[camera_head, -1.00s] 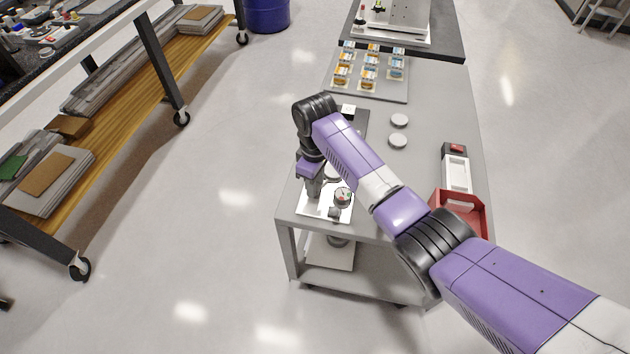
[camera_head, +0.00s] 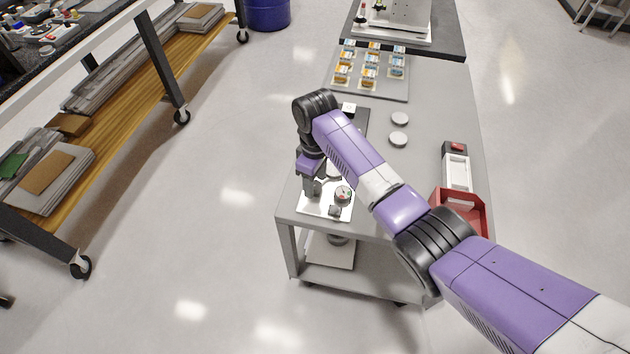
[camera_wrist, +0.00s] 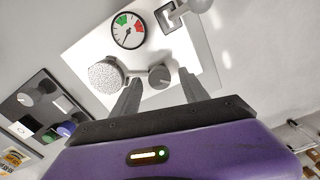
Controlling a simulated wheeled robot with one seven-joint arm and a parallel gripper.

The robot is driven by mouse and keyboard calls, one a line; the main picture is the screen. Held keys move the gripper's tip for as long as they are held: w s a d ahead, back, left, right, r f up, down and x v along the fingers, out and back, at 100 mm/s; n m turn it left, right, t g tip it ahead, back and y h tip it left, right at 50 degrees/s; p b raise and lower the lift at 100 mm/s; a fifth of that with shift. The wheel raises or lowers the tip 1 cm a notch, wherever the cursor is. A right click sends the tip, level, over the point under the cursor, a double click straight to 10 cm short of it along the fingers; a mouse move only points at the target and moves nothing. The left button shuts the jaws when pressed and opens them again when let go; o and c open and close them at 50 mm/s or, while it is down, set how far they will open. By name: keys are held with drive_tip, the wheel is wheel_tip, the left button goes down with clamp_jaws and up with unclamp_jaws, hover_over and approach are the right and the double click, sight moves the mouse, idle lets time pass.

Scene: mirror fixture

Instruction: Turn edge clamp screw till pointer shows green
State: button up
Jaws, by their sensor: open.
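The round white gauge (camera_wrist: 128,31) has a green sector at upper left and a red sector at right. Its thin dark pointer appears to lie outside the green, though it is small. A dark grey round screw knob (camera_wrist: 159,76) sits below the gauge on the white fixture plate (camera_wrist: 82,44). A speckled grey disc (camera_wrist: 105,75) is left of the knob, with a small bar between them. My gripper (camera_wrist: 159,78) is open, its fingers on either side of the knob in the picture; contact cannot be told. In the head view the gauge (camera_head: 343,193) is right of my gripper (camera_head: 313,187).
The fixture stands on a grey cart (camera_head: 430,125). Two pale discs (camera_head: 399,139) lie behind it, and a rack of small orange and blue items (camera_head: 369,72) farther back. A red bin (camera_head: 462,207) is at right. A bracket (camera_wrist: 180,14) rises beside the gauge.

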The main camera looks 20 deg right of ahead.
sight(316, 185)
wheel_tip(316, 185, up, 7)
drive_tip(key=shift+r+b, duration=0.2)
drive_tip(key=shift+b, duration=0.15)
idle(0.4)
drive_tip(key=m+p, duration=0.1)
drive_tip(key=m, duration=0.6)
drive_tip(key=shift+f, duration=0.1)
drive_tip(key=shift+s+f+p, duration=0.1)
drive_tip(key=shift+f+p, duration=0.3)
drive_tip(key=shift+f, duration=3.45)
clamp_jaws()
